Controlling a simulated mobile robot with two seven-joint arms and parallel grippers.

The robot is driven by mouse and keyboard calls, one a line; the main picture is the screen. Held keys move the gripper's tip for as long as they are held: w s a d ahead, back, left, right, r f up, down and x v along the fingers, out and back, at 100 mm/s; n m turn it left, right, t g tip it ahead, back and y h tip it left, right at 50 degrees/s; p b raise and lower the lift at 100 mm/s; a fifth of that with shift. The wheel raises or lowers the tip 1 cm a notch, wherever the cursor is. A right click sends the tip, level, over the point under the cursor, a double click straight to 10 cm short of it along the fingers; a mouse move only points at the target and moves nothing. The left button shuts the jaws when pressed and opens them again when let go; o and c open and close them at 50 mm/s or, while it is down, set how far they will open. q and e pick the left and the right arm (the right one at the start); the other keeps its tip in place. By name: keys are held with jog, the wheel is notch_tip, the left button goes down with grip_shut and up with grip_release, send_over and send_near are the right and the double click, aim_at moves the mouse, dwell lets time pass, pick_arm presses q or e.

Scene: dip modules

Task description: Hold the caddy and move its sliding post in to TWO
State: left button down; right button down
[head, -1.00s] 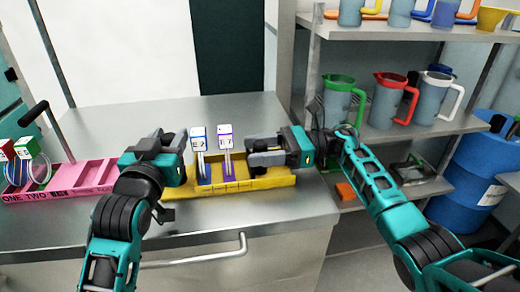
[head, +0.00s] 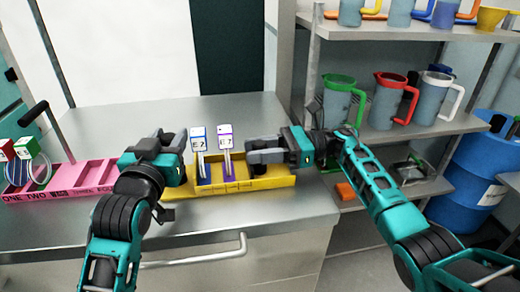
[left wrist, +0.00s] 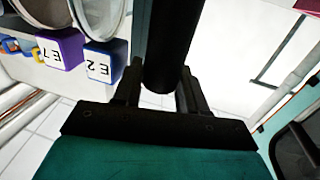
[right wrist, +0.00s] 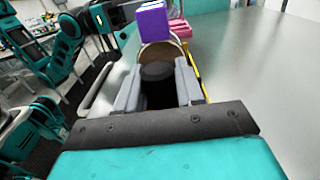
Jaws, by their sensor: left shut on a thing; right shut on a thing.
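The yellow caddy (head: 270,184) lies on the steel counter between my two grippers. A blue-topped module marked E2 (head: 198,137) and a purple-topped module marked E7 (head: 224,135) stand upright in it, close together. My left gripper (head: 158,146) is shut on a black bar (left wrist: 168,45) at the caddy's left end, which looks like its handle. My right gripper (head: 264,152) is shut on a dark round post (right wrist: 158,85), just right of the E7 module. The grippers hide much of both held parts, and the caddy's slot labels are not readable.
A pink caddy (head: 92,177) with a black handle, slot words and red and green modules stands at the left. Shelves at the right hold several jugs, including a red-handled one (head: 391,98). A blue barrel (head: 478,180) stands beside them. The counter behind is clear.

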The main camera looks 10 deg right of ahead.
jog(key=a, duration=0.2)
jog(key=shift+a, duration=0.35)
jog(key=c, duration=0.8)
grip_release()
jog(key=shift+d, duration=0.1)
jog(key=d, duration=1.2)
